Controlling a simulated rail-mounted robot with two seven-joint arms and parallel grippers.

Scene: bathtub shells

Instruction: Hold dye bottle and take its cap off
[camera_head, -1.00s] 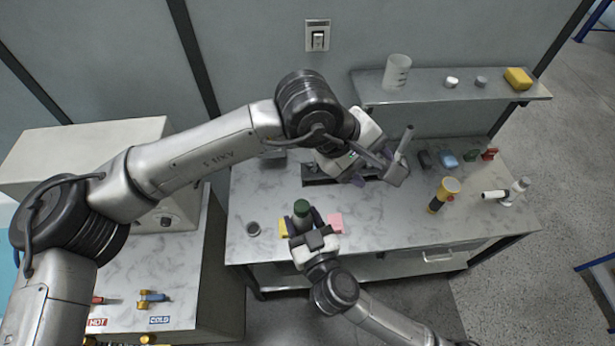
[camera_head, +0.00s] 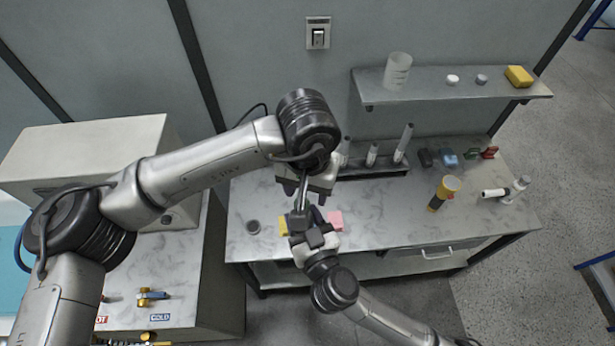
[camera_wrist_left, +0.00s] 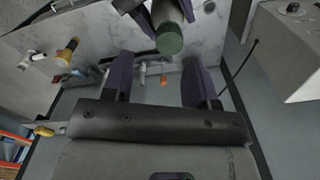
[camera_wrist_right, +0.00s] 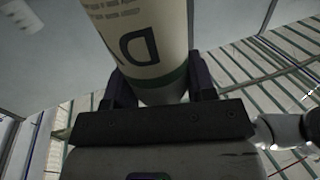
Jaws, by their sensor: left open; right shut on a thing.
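The dye bottle is a pale cylinder with a green band and dark lettering; its body (camera_wrist_right: 140,40) fills the upper right wrist view. My right gripper (camera_head: 308,222) is shut on it above the bench's front part, and its fingers (camera_wrist_right: 160,90) show on both sides of the bottle. The green cap (camera_wrist_left: 170,40) is on the bottle's end in the left wrist view. My left gripper (camera_wrist_left: 158,65) is open and empty, its fingers apart, with the cap just beyond the fingertips. In the head view the left gripper (camera_head: 303,193) hangs over the bottle and hides most of it.
A rack with several upright tubes (camera_head: 371,154) stands at the back of the marble bench. A yellow block (camera_head: 283,225), a pink block (camera_head: 336,220) and a dark round cup (camera_head: 253,227) are near the right gripper. A shelf (camera_head: 430,92) is above.

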